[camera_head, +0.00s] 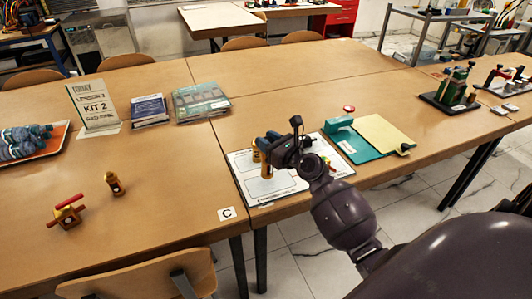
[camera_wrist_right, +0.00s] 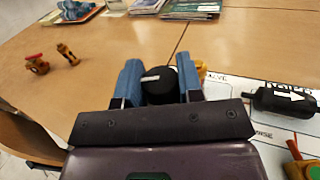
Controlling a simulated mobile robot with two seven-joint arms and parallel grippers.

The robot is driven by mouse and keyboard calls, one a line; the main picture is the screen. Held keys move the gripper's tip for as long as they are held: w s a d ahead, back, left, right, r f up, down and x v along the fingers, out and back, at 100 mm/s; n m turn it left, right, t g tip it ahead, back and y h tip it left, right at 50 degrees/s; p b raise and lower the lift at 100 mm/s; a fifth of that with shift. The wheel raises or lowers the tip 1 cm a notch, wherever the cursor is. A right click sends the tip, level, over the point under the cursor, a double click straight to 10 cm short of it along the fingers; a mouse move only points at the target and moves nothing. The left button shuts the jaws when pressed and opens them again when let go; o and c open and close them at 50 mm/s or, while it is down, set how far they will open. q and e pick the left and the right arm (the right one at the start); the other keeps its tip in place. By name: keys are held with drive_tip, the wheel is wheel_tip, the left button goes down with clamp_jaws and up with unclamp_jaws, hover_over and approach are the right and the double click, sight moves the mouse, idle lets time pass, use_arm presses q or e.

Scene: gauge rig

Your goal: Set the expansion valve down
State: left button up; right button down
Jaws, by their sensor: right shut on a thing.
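My right gripper (camera_head: 270,147) is over the white board (camera_head: 283,184) near the table's front edge. In the wrist view its blue fingers (camera_wrist_right: 161,85) are shut on a round black-topped part with a white stripe, which I take to be the expansion valve (camera_wrist_right: 160,86). A brass body (camera_head: 266,169) shows just below the fingers in the head view. Whether its base touches the board I cannot tell. Another brass part (camera_wrist_right: 202,70) shows behind the right finger. My left gripper is in neither view.
A black cylinder with a white arrow (camera_wrist_right: 285,99) lies on the board. A red-handled brass valve (camera_head: 67,213) and a brass fitting (camera_head: 114,184) stand on the left table. The table before the booklets is clear.

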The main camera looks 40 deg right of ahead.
wheel_tip(320, 180, down, 4)
drive_tip(key=shift+f+b, duration=0.1)
drive_tip(key=shift+b, duration=0.85)
drive_tip(key=shift+r, duration=0.25)
drive_tip(key=shift+f, duration=0.15)
drive_tip(key=c, duration=0.9)
unclamp_jaws()
drive_tip(key=shift+o, duration=0.7)
